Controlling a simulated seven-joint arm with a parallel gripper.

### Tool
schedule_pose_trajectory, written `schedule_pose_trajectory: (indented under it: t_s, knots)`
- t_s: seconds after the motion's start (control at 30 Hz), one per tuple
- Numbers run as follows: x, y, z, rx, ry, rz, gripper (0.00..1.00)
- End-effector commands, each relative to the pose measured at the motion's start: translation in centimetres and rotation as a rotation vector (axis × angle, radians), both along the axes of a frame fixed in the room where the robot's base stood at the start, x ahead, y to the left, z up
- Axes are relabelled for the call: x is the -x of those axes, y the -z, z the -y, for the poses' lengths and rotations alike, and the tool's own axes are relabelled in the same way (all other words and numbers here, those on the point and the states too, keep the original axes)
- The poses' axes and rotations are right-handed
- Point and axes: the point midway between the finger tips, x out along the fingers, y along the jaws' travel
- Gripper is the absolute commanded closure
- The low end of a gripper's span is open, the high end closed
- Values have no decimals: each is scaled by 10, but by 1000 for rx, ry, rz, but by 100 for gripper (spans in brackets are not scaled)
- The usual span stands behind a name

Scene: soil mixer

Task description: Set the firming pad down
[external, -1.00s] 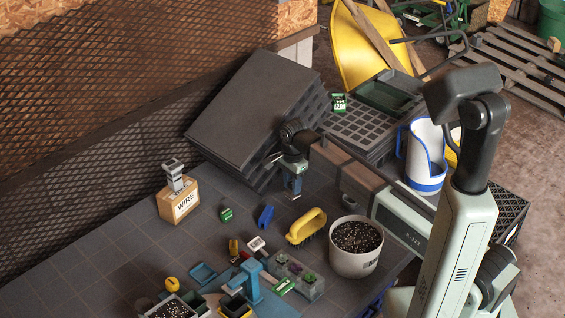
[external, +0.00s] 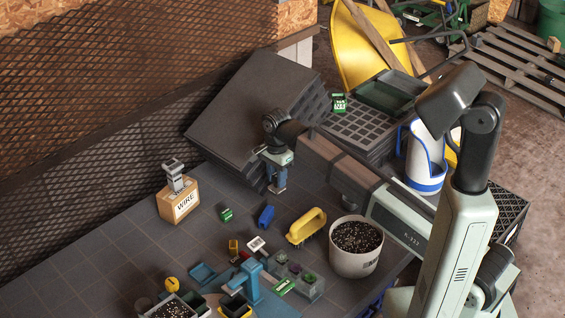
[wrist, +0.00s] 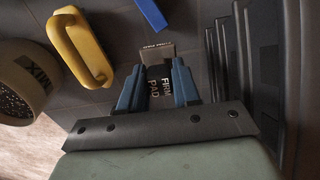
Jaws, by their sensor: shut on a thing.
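My gripper (external: 277,183) is low over the grey-tiled bench, just in front of the leaning stack of dark trays. In the wrist view my gripper (wrist: 156,68) has its two blue fingers shut on the firming pad (wrist: 158,88). The pad is a small dark block with pale "FIRM PAD" lettering and a grey-brown lower end that shows past the fingertips. In the external view the pad is mostly hidden by the fingers. I cannot tell whether it touches the bench.
The dark trays (external: 250,105) stand close beside the gripper. A blue item (external: 266,216), a yellow-handled brush (external: 306,228) and a pot of mix (external: 356,262) lie nearer the front. A WIRE box (external: 178,204) stands left. Bench between the box and gripper is mostly clear.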

Motion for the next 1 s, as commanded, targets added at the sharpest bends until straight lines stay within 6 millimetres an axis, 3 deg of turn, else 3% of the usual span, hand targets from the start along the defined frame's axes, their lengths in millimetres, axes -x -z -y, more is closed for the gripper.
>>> schedule_pose_trajectory:
  t_s: [0.1, 0.7, 0.9, 1.0]
  knots:
    - [29, 1, -33, 1, -62, -1, 99]
    - [159, 1, -196, 8, -326, -6, 99]
    - [184, -1, -247, 9, -333, -5, 99]
    - [176, -2, -265, 7, -276, -4, 99]
